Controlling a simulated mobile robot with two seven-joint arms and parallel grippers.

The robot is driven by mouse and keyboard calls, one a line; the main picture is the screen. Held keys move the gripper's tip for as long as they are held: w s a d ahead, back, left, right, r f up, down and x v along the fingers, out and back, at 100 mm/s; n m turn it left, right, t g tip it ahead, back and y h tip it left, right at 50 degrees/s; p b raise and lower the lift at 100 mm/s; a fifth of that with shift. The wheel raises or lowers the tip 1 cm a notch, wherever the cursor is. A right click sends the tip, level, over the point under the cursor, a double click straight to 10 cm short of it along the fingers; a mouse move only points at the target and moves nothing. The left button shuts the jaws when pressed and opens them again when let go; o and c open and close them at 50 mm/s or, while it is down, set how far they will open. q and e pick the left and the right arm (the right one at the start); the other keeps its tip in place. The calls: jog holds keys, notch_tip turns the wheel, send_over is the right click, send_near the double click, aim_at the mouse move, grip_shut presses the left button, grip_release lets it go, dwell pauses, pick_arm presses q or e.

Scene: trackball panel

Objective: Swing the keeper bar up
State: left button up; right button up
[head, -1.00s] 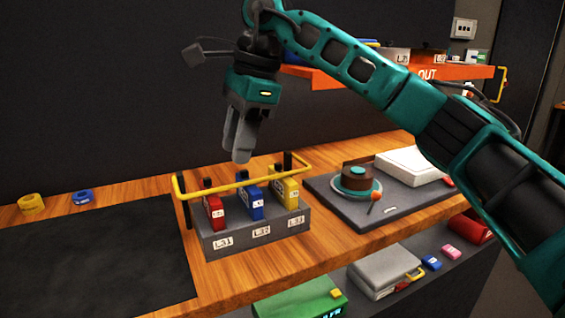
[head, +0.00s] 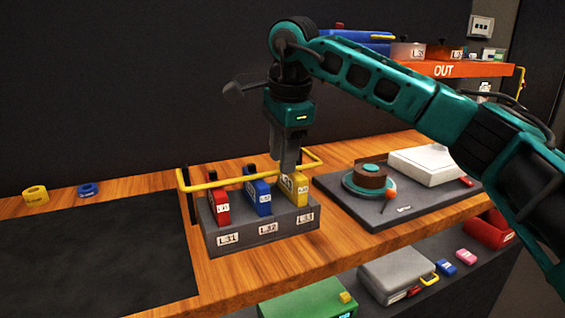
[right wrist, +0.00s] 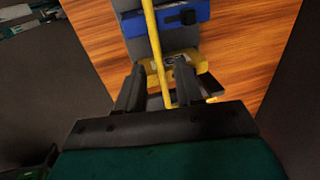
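The yellow keeper bar (head: 222,185) lies low across a grey block (head: 262,232) that holds a red, a blue and a yellow piece. My right gripper (head: 287,170) points down at the bar's right part, above the yellow piece (head: 299,190). In the right wrist view, the fingers (right wrist: 158,90) are apart and the yellow bar (right wrist: 153,40) runs between them, with a gap visible. The fingers hide part of the bar in the head view. My left gripper is not in view.
A dark tray (head: 345,211) with a round brown-and-teal device stands right of the block. A dark mat (head: 95,255) lies to the left, with a yellow ring (head: 35,195) and a blue ring (head: 88,190) behind it. An orange shelf (head: 470,70) is behind my arm.

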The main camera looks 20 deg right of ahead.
jog(key=shift+w+f, duration=0.15)
jog(key=shift+f, duration=0.55)
jog(key=shift+c, duration=0.5)
grip_shut()
dwell(0.5)
